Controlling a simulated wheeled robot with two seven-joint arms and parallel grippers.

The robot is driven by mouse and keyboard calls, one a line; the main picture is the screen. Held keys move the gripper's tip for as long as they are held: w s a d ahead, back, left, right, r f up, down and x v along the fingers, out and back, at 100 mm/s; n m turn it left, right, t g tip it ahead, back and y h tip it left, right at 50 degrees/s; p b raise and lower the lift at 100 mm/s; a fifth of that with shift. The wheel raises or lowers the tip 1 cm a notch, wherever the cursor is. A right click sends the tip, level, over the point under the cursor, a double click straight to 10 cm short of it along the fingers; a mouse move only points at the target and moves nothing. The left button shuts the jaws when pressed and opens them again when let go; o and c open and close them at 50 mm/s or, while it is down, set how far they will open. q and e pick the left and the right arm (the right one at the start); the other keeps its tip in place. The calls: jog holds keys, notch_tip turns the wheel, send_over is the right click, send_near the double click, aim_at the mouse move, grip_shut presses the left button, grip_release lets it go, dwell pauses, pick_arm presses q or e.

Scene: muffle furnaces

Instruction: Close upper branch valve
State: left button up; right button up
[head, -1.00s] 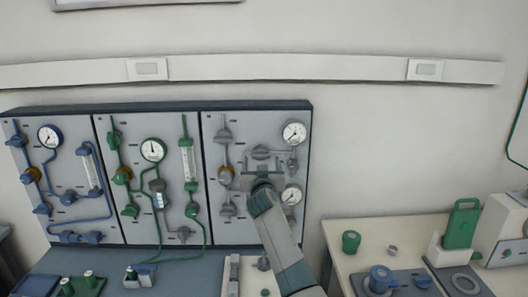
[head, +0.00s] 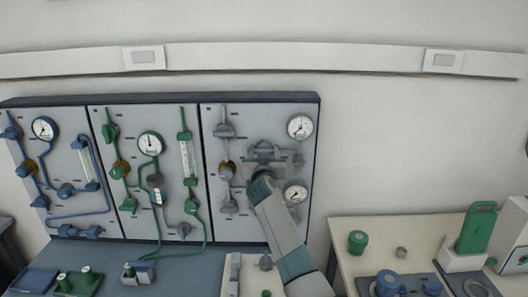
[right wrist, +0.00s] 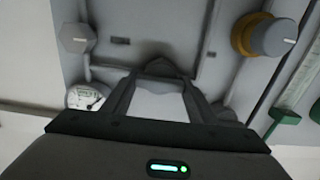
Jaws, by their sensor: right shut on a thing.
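The upper branch valve (head: 264,145) is a grey valve on the upper part of the right-hand grey panel, between the left pipe column and the upper gauge. My right gripper (head: 263,160) reaches it from below and is shut on it, hiding most of it in the head view. In the right wrist view, the fingers (right wrist: 158,75) come together at the panel, and the valve is mostly hidden between them. I cannot tell the handle's exact angle. My left gripper is not in view.
A small grey valve (head: 298,160), an upper gauge (head: 300,127) and a lower gauge (head: 295,194) are close on the right. A bench (head: 345,222) stands at the right.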

jog(key=shift+c, duration=1.2)
